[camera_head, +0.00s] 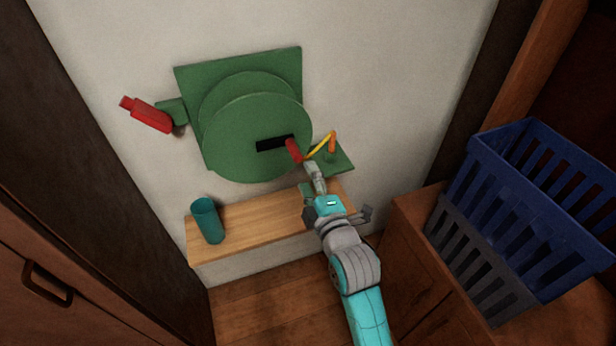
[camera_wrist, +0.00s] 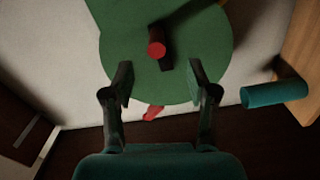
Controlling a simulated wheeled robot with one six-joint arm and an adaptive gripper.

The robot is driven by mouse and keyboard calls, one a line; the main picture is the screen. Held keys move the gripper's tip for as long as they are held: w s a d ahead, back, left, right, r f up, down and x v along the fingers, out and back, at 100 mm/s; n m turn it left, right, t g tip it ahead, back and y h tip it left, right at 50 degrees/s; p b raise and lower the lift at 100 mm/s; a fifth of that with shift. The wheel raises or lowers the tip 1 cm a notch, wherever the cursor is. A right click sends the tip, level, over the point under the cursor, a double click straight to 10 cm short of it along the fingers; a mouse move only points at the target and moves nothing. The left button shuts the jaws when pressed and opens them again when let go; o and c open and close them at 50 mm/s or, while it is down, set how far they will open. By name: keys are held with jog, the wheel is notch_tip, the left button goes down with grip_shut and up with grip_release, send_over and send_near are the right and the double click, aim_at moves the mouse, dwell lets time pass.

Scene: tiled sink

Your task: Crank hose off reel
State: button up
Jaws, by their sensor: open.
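The green reel (camera_head: 245,125) is mounted on the pale wall, with its round face toward me. A dark crank arm (camera_head: 272,143) lies across the face and carries a red handle (camera_head: 294,150) at its right end. In the wrist view the red handle (camera_wrist: 157,49) appears nearly end-on, above the gap between my fingers. My gripper (camera_wrist: 160,75) is open and empty in front of the reel. In the head view my gripper (camera_head: 313,173) is just below and right of the handle. I cannot tell whether it touches. A yellow strip (camera_head: 321,146) with an orange end (camera_head: 332,142) shows behind it.
A red lever-like part (camera_head: 150,115) sticks out left of the reel. A blue crate (camera_head: 535,215) stands on a cabinet at right. The wall above the reel is clear.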

aim_at(293, 149)
jog(key=shift+w+a+r, duration=0.2)
jog(key=shift+w+r, duration=0.1)
jog(key=shift+w, duration=0.05)
jog(key=shift+x, duration=5.05)
jog(key=shift+f, duration=0.1)
jog(key=c, duration=1)
jog(key=shift+c, duration=0.2)
